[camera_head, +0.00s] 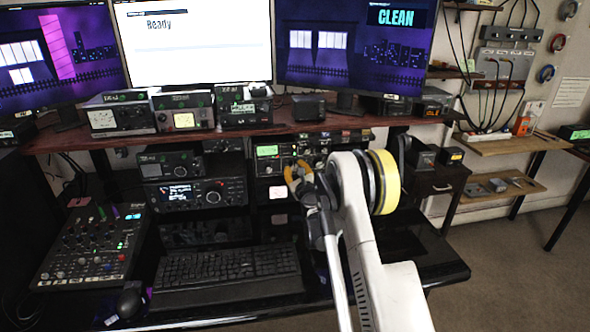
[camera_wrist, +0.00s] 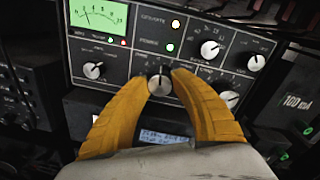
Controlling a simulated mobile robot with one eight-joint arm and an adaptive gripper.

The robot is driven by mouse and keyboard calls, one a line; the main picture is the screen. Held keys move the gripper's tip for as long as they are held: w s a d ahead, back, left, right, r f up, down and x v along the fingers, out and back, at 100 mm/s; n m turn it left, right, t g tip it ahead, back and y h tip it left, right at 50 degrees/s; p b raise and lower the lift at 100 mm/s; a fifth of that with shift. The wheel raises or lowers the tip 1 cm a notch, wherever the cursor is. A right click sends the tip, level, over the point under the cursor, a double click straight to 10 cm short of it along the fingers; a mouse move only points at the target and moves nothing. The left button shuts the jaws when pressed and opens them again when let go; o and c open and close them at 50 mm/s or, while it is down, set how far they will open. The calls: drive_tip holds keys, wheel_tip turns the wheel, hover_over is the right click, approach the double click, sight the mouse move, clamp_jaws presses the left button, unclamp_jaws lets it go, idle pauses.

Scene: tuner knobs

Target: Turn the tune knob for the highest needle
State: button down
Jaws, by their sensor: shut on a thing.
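My gripper (camera_wrist: 160,90) has yellow fingers that are shut on a round silver knob (camera_wrist: 160,82) on the front of a dark tuner unit (camera_wrist: 125,62). The knob's white pointer mark shows at its top in the wrist view. A green-lit needle meter (camera_wrist: 97,20) sits at the unit's upper left, with its needle towards the left part of the scale. In the head view my gripper (camera_head: 299,172) is at the tuner (camera_head: 266,166), below the wooden shelf, and hides part of the panel.
Other knobs (camera_wrist: 210,49) stand close to the right of the held knob, and one (camera_wrist: 93,70) is to its left. Stacked radios (camera_head: 194,192) stand left of the tuner. A keyboard (camera_head: 226,277) and a mixer (camera_head: 92,246) lie on the desk below.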

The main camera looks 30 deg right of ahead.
drive_tip(key=n, duration=0.4)
drive_tip(key=shift+n, duration=0.3)
idle(0.3)
drive_tip(key=c, duration=1)
unclamp_jaws()
drive_tip(key=shift+c, duration=0.2)
drive_tip(key=shift+s, duration=0.1)
drive_tip(key=v, duration=1.1)
drive_tip(key=shift+s+a, duration=0.25)
drive_tip(key=shift+s, duration=0.1)
drive_tip(key=shift+r, duration=0.15)
